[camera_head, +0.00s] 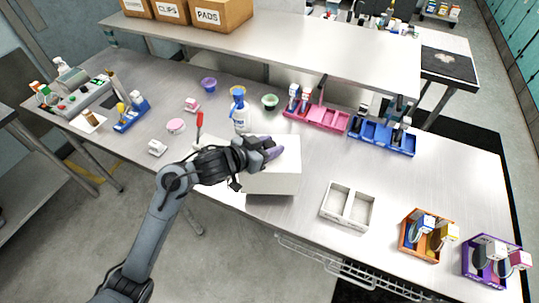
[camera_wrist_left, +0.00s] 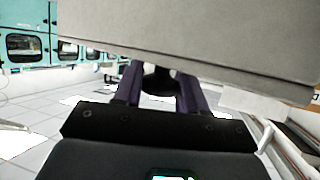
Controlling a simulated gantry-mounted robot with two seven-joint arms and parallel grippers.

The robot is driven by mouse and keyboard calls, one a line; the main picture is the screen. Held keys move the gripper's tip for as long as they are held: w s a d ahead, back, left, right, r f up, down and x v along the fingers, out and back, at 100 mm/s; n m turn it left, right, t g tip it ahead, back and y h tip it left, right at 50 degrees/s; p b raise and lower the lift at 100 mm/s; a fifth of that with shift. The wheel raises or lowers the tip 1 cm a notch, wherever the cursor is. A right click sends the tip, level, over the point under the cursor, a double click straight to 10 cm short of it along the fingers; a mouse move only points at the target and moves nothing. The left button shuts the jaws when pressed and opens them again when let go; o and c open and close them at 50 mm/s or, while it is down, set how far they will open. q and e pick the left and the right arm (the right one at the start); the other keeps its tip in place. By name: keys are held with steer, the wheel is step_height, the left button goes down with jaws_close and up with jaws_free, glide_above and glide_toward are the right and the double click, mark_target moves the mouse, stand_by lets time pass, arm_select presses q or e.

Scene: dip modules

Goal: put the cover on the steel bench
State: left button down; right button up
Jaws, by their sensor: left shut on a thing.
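The cover (camera_head: 272,182) is a plain white box-shaped piece over the front middle of the steel bench (camera_head: 330,160). My left gripper (camera_head: 270,150) is at its top, with purple fingers. In the left wrist view the cover (camera_wrist_left: 200,35) shows as a broad grey face across the top of the picture. There the left gripper (camera_wrist_left: 160,85) is shut on a dark knob-like part between its fingers, which appears to belong to the cover. I cannot tell whether the cover's lower edge touches the bench. My right gripper is not in view.
A white two-compartment tray (camera_head: 348,206) stands right of the cover. Orange (camera_head: 425,250) and purple (camera_head: 490,270) bins are at the right end. A spray bottle (camera_head: 239,112), green cup (camera_head: 270,101), pink rack (camera_head: 315,118) and blue rack (camera_head: 380,138) stand behind. The bench's right middle is bare.

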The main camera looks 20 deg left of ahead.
arm_select(q)
step_height(320, 180, down, 4)
steer(key=shift+b, duration=0.6)
steer(key=shift+f, duration=0.2)
steer(key=c, duration=0.6)
jaws_free()
steer(key=shift+c, duration=0.2)
steer(key=shift+r, duration=0.15)
